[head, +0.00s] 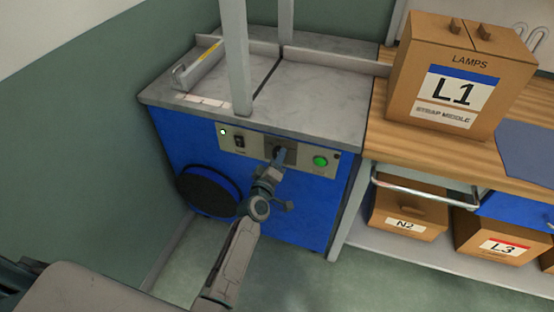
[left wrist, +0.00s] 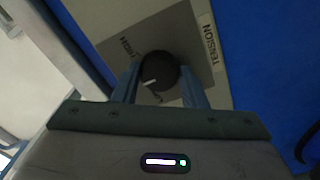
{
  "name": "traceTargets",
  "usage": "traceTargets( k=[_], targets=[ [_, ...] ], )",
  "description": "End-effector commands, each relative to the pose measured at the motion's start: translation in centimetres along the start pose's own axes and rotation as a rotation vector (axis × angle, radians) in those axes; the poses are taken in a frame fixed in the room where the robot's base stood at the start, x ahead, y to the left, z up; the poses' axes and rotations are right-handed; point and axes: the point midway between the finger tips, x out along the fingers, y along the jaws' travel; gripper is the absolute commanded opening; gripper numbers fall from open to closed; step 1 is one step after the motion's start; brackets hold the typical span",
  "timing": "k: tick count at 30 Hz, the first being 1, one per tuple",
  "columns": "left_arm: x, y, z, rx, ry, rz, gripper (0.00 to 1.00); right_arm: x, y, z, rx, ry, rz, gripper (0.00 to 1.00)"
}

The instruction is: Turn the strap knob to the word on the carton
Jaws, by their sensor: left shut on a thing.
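The strap knob (left wrist: 159,70) is round and black on a pale plate beside the word TENSION. The knob is mostly hidden in the head view. The carton (head: 408,72) on the bench reads LAMPS, L1 and STRAP MIDDLE. My right gripper is out of view.
A black reel (head: 208,192) is lower left on the machine.

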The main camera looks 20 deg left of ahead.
Motion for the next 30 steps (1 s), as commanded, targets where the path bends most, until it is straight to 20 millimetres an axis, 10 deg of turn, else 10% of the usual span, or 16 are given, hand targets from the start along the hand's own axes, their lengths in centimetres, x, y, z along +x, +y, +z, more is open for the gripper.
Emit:
traceTargets(
  k=[3, 4, 7, 19, 30],
  targets=[
    [0.0, -0.1, 0.0, 0.001, -0.001, -0.001, 0.16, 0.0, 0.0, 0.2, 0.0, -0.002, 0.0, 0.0],
    [0.0, -0.1, 0.0, 0.001, -0.001, -0.001, 0.42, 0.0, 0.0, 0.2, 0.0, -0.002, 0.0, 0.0],
    [0.0, -0.1, 0.0, 0.001, -0.001, -0.001, 0.6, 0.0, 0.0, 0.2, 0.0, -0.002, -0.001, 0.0],
    [-0.9, -0.1, 0.0, 0.001, 0.0, 0.0, 0.6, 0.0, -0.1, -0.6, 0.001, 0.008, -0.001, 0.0],
    [-7.7, -0.3, 0.1, 0.001, -0.001, -0.002, 0.6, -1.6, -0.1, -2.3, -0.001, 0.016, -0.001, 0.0]
  ],
)
